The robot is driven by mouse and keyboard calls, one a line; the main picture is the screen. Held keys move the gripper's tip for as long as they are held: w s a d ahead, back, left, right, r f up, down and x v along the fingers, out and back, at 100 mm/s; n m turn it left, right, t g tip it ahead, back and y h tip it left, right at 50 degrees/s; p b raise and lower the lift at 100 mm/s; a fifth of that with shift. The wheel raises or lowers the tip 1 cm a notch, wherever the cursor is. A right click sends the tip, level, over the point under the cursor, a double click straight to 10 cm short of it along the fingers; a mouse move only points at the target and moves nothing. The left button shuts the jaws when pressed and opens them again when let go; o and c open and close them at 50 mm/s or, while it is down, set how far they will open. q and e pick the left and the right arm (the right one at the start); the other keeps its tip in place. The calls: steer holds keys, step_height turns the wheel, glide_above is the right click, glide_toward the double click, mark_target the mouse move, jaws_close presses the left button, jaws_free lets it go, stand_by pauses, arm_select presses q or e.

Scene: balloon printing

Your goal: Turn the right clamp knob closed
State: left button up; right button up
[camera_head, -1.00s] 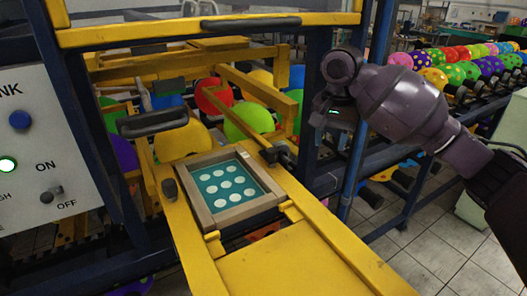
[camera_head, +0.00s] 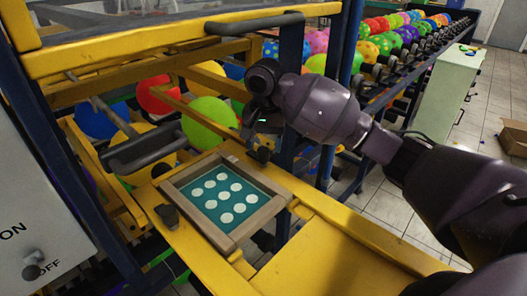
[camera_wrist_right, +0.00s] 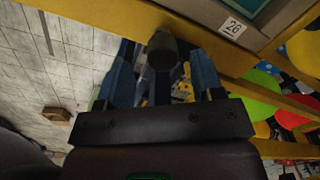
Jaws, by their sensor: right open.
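The right clamp knob (camera_head: 263,154) is a small dark knob at the far right corner of the wooden printing frame (camera_head: 188,213). My right gripper (camera_head: 256,136) points down just above it, partly hiding it. In the right wrist view the rounded grey knob (camera_wrist_right: 162,50) shows between the two blue-grey fingers of my right gripper (camera_wrist_right: 162,62). The fingers are open, with gaps on both sides of the knob; contact is not clear. The left clamp knob (camera_head: 168,215) is at the frame's left side. My left gripper is not in view.
The frame holds a teal screen with white dots (camera_head: 225,195) on a yellow table (camera_head: 335,255). A black-handled bar (camera_head: 140,150) and blue posts stand close by. Balloons (camera_head: 208,120) sit behind and below. A control panel (camera_head: 25,220) is at the left.

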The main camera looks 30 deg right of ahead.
steer(key=shift+w+f, duration=0.15)
steer(key=shift+f, duration=1.25)
steer(key=c, duration=0.9)
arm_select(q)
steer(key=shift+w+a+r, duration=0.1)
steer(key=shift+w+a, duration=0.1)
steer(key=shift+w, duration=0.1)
